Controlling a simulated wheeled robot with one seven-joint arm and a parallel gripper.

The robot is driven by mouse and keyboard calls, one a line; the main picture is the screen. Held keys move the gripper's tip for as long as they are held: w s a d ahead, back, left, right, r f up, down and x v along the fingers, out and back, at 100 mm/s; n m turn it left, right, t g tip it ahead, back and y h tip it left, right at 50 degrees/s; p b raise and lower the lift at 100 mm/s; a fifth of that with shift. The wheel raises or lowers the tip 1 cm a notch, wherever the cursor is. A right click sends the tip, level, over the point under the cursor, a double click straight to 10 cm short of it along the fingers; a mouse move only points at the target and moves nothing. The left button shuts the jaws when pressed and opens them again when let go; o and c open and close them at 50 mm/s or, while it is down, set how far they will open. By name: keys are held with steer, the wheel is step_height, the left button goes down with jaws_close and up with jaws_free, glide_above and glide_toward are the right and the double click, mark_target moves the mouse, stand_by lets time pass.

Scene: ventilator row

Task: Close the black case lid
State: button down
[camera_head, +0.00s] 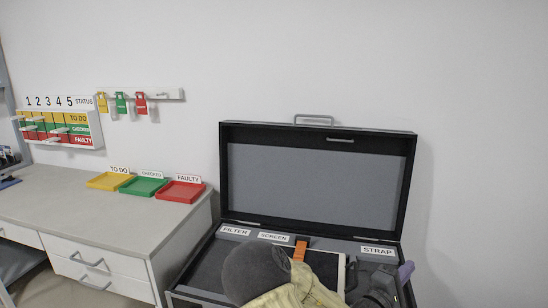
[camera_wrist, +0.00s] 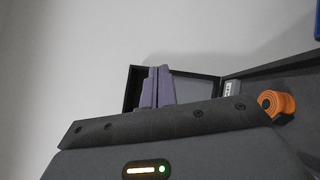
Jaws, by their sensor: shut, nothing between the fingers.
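The black case stands open, its lid (camera_head: 318,185) upright and tilted slightly back against the wall. The lid has a grey lining, a handle on top and a small metal catch inside its upper edge. The case base (camera_head: 185,296) has compartments labelled FILTER, SCREEN and STRAP. My gripper (camera_head: 406,270) is at the right end of the base, near the STRAP label, in front of the lid. In the wrist view its purple fingers (camera_wrist: 157,87) are together and empty, with black case parts behind them. My arm hides much of the base.
An orange roll (camera_wrist: 276,103) lies in the case. Left of it, a grey counter (camera_head: 85,210) holds yellow (camera_head: 110,181), green (camera_head: 143,186) and red (camera_head: 180,191) trays. A status board (camera_head: 60,125) and coloured tags (camera_head: 121,103) hang on the wall. Bare wall lies right of the lid.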

steer(key=s+a+f+m+g+y, duration=0.1)
steer(key=a+f+m+g+y, duration=0.1)
steer(key=f+m+y, duration=0.3)
steer(key=s+a+f+m+g+y, duration=0.1)
steer(key=s+a+f+g+y, duration=0.15)
steer(key=f, duration=0.35)
steer(key=s+a+r+m+g+y, duration=0.3)
steer(key=s+a+m+g+y, duration=0.2)
steer(key=s+a+y, duration=0.65)
steer(key=s+a+f+h+b, duration=0.1)
steer(key=s+f+h+b, duration=0.25)
steer(key=f+b, duration=0.7)
step_height(320, 180, up, 32)
steer(key=p, duration=3.1)
steer(key=shift+r+p, duration=0.15)
steer(key=shift+p, duration=0.2)
steer(key=shift+a+y, duration=0.1)
steer(key=shift+y, duration=0.15)
